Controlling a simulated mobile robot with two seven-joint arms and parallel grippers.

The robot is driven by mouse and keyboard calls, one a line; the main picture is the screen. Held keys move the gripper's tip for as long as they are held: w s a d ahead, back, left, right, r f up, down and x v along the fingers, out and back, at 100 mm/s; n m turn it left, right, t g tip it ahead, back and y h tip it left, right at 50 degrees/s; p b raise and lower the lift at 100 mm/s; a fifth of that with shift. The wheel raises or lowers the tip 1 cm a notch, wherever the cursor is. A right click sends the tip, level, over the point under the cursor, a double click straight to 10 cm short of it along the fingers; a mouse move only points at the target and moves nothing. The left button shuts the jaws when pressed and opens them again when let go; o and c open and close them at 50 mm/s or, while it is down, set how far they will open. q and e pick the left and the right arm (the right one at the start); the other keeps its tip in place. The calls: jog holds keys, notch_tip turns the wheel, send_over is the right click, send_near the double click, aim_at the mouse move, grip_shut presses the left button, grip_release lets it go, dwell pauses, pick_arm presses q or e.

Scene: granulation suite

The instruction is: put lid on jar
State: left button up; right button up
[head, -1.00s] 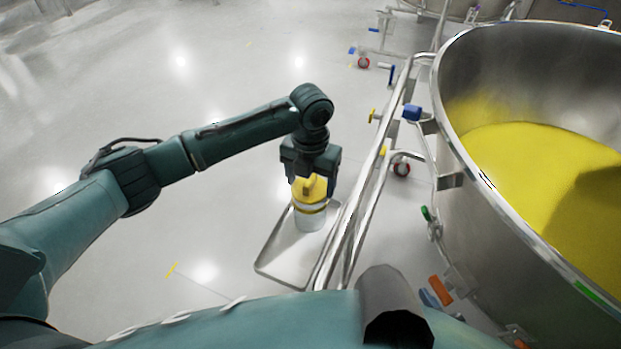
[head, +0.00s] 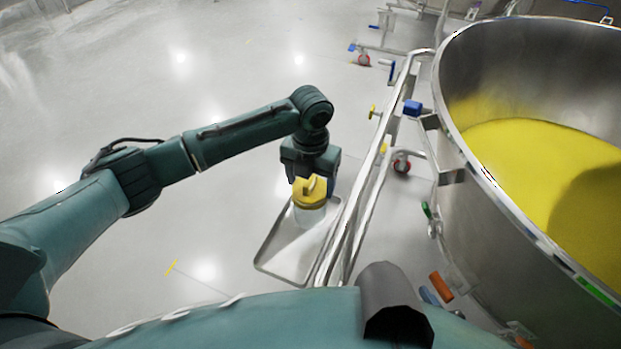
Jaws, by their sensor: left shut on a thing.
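The yellow lid (head: 309,196) has a raised handle and sits at the top of the clear jar (head: 308,218); no gap shows between them from here. The jar stands upright on a metal tray (head: 280,262). My left gripper (head: 311,178) points down from above and is shut on the lid's handle. The fingertips are partly hidden behind the lid's handle. My right gripper is not in view.
A metal rail (head: 362,200) runs close along the right side of the tray. A large steel vessel (head: 462,215) holding yellow powder (head: 530,165) stands to the right. Open floor (head: 215,80) lies to the left and beyond.

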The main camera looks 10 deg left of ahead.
pick_arm(q)
jog(key=shift+f, duration=0.15)
jog(key=o, duration=1.1)
jog(key=shift+c, duration=0.2)
notch_tip(320, 180, up, 13)
